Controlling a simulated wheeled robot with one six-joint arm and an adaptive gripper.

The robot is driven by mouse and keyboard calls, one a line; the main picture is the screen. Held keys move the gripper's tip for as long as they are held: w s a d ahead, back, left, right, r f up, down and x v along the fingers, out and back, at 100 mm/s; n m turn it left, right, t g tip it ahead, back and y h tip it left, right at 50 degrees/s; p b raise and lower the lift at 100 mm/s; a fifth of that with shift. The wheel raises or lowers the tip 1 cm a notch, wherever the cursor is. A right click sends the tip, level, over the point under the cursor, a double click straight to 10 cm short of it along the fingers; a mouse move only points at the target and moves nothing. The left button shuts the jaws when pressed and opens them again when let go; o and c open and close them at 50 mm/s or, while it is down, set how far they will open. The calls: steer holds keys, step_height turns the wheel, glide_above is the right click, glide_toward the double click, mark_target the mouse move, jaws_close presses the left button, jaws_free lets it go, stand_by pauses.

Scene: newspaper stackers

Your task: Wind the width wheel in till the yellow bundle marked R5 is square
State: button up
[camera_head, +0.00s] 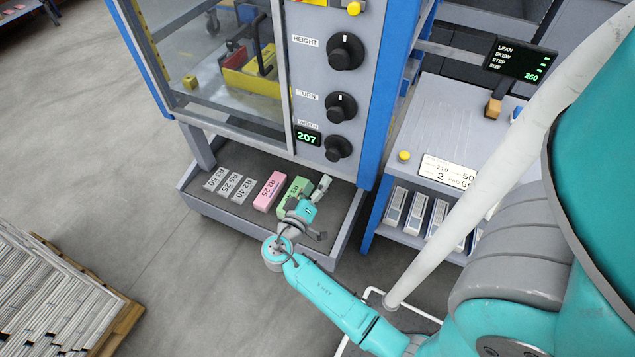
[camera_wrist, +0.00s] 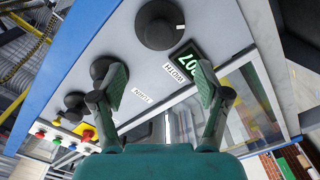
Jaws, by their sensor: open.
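The black width wheel (camera_head: 338,148) is the lowest of three knobs on the grey panel. Its small display (camera_head: 307,137) reads 207. In the wrist view the width wheel (camera_wrist: 160,24) is at the top, beyond my fingertips, with its pointer mark to the right. My gripper (camera_wrist: 160,82) is open and empty, facing the panel, its fingers apart from the wheel. In the head view my gripper (camera_head: 320,188) is below the panel, over the tray. A yellow shape (camera_head: 250,80) lies behind the machine's window; I cannot read R5 on it or tell whether it is square.
The turn knob (camera_head: 342,107) and height knob (camera_head: 346,51) are above. A tray (camera_head: 227,215) holds labelled grey, pink and green blocks. A screen (camera_head: 520,62) lists lean, skew, step and size, showing 260. A side table (camera_head: 450,115) stands right; open floor lies left.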

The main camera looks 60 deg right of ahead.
mark_target(332, 158)
steer(key=shift+n, duration=0.5)
steer(key=d, duration=0.8)
steer(key=w+d, duration=0.1)
steer(key=d, duration=0.3)
steer(key=c, duration=1.2)
steer(key=shift+m, duration=0.4)
